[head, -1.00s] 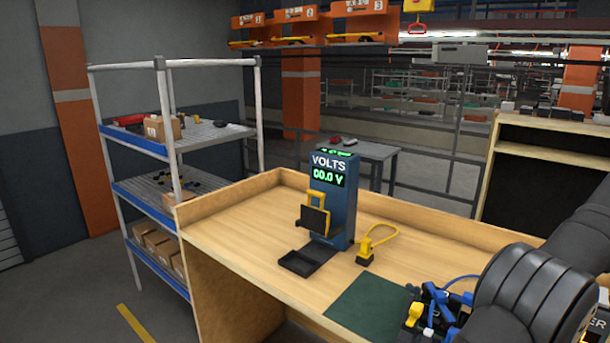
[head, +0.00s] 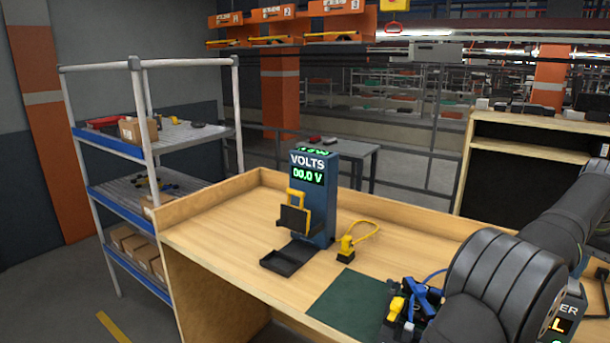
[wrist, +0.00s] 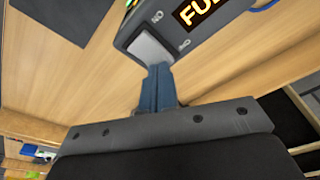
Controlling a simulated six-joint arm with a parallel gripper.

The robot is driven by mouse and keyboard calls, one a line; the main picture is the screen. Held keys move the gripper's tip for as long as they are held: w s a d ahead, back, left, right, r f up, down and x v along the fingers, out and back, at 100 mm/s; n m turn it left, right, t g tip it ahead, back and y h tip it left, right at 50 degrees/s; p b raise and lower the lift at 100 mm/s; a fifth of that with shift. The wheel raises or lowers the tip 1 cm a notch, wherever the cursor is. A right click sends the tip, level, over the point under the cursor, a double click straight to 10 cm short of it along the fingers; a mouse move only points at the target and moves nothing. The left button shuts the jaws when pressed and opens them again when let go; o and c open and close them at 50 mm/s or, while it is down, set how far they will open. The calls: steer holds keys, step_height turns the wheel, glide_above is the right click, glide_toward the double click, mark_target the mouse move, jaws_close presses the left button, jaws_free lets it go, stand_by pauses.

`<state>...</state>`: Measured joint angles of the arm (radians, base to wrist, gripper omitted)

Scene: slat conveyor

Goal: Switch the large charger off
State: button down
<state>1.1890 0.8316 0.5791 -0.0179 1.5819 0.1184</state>
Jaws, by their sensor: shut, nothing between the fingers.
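The large charger is a dark box. In the head view its lit panel (head: 561,325) shows at the lower right edge, mostly hidden behind my arm. In the wrist view the charger (wrist: 178,28) fills the top, with a display (wrist: 203,10) whose visible letters read "FU" and are cut off. A pale rocker switch (wrist: 152,47) sits on its near side, with small white markings beside it. My gripper (wrist: 158,72) has blue fingers, shut and empty. Their tips are right at the switch's lower edge; I cannot tell whether they touch. The fingers are not clear in the head view.
The wooden bench (head: 235,235) carries a blue voltmeter stand (head: 313,200), a yellow-cabled plug (head: 347,248), a green mat (head: 350,300) and blue and yellow clamps (head: 412,297). Raised edges run along the bench's back and left. A metal shelf (head: 120,190) stands left.

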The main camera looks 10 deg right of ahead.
mark_target(579, 291)
stand_by(0.3)
steer(key=s+m+t, duration=0.2)
steer(key=s, duration=0.1)
steer(key=s+m+t, duration=0.1)
steer(key=shift+s+f+y, duration=0.3)
steer(key=shift+s, duration=0.05)
steer(key=shift+a+f+m+t, duration=0.15)
steer(key=shift+a+m+t, duration=0.7)
steer(key=shift+t, duration=0.25)
steer(key=s+a+f+m+t+h, duration=0.1)
steer(key=s+a+m+t+h, duration=0.2)
steer(key=m, duration=0.9)
steer(key=s+a+f+m+t+h, duration=0.1)
steer(key=s+a+m+t+h, duration=0.2)
steer(key=s+a+m+h, duration=0.4)
steer(key=a+m, duration=0.3)
steer(key=m, duration=0.3)
steer(key=shift+a+h, duration=0.2)
steer(key=shift+h, duration=0.1)
steer(key=shift+w, duration=0.1)
